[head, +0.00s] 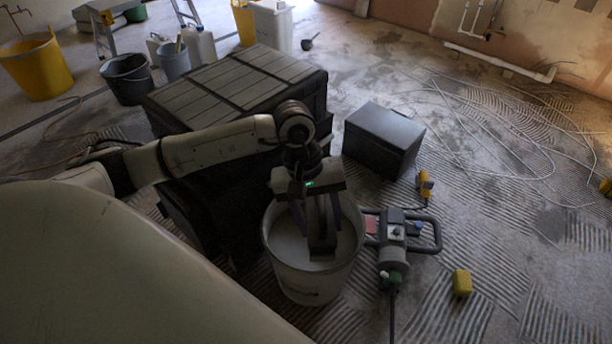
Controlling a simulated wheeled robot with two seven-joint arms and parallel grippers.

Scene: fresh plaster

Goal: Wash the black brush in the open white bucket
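The open white bucket (308,283) stands on the floor at the lower middle of the head view, with pale grey liquid inside. My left gripper (319,212) points down over the bucket, its fingers reaching to about the rim. It is shut on the black brush (322,243), which hangs upright between the fingers with its wide dark end down inside the bucket. The brush's lower end is at or near the liquid; I cannot tell how deep it is. The gripper body hides the brush's upper part. My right gripper is not in view.
A dark slatted crate (235,82) stands behind the bucket, under my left arm. A black box (384,138) is to its right. A power mixer (393,248) lies close beside the bucket, with a yellow block (462,282) nearby. Loose cables (500,140) cover the floor at right.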

